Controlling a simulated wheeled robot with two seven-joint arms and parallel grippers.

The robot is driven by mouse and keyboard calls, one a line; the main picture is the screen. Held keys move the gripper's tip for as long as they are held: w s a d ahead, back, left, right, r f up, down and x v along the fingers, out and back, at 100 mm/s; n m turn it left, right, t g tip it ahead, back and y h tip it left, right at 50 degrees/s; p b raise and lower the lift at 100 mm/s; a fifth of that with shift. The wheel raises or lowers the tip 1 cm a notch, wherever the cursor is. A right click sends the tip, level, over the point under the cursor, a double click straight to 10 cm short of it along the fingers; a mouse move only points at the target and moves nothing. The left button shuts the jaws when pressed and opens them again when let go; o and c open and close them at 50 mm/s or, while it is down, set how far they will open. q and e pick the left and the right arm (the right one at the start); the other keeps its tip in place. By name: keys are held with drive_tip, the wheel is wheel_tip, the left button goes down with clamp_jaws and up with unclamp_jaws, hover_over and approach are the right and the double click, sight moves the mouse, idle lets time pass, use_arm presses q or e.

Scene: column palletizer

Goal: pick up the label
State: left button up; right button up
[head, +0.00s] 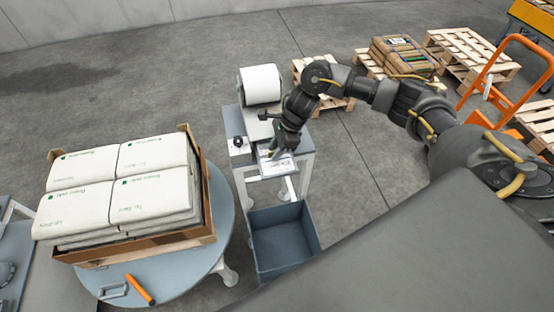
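A small white label (280,168) with dark print shows at the front of the grey stand, just under my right gripper. My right gripper (273,154) points down at it from above, its arm coming in from the right. The fingertips are small and dark here, so I cannot tell whether they touch the label or how far apart they are. The gripper and wrist hide part of the label's far side. My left gripper is not in view.
A white roll (260,84) sits at the back of the stand (232,122). A blue-grey bin (284,238) is below its front. At left, a round table (180,275) holds a carton of white bags (120,185) and an orange-handled tool (140,289). Wooden pallets (470,50) stand behind.

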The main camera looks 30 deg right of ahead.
clamp_jaws()
idle(0.4)
